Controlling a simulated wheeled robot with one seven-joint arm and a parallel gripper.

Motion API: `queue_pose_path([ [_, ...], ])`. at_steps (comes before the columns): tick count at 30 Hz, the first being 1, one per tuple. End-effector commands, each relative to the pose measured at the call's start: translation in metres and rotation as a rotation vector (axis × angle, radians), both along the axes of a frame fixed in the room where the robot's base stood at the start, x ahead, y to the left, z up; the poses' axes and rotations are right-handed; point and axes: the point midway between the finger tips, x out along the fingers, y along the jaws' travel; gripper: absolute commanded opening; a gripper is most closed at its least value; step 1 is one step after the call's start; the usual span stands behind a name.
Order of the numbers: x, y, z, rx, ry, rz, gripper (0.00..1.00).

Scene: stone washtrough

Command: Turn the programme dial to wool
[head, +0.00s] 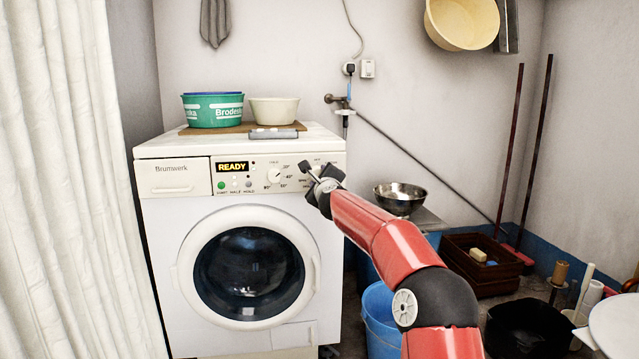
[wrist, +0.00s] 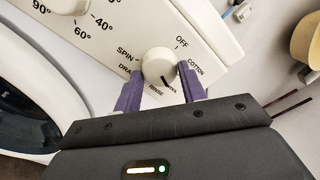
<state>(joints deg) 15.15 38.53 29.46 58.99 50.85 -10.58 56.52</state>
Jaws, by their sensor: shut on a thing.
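The white programme dial (wrist: 158,65) sits on the washing machine's control panel (wrist: 128,30). My gripper (wrist: 160,70) has its two purple fingers on either side of the dial, shut on it. A dark mark on the dial's lower edge points down and slightly right, towards a small label too blurred to read surely. OFF, COTTON, RINSE, DRAIN and SPIN show around the dial, some partly covered by the fingers. In the head view, my gripper (head: 322,181) is at the panel's right end and hides the dial. The washing machine's (head: 165,225) display (head: 232,167) reads READY.
A temperature dial (head: 275,175) is left of my gripper. The round door (head: 250,268) is shut. A green tub (head: 212,112) and a cream bowl (head: 274,112) stand on top. A metal bowl (head: 399,200) and a blue bucket (head: 379,315) are to the right.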

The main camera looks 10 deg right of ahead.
Motion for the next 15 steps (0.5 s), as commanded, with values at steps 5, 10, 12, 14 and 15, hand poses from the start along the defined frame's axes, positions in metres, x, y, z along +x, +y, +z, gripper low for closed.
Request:
queue_pose_path([
  [5,-0.0003,0.0030,0.0016,0.082,-0.002,0.005,0.18],
  [10,-0.0003,0.0032,0.0021,0.124,-0.003,0.005,0.18],
  [12,-0.0003,0.0031,0.0023,0.133,-0.003,0.005,0.18],
  [14,-0.0003,0.0032,0.0025,0.137,-0.003,0.005,0.18],
  [15,-0.0003,0.0031,0.0025,0.139,-0.003,0.005,0.18],
])
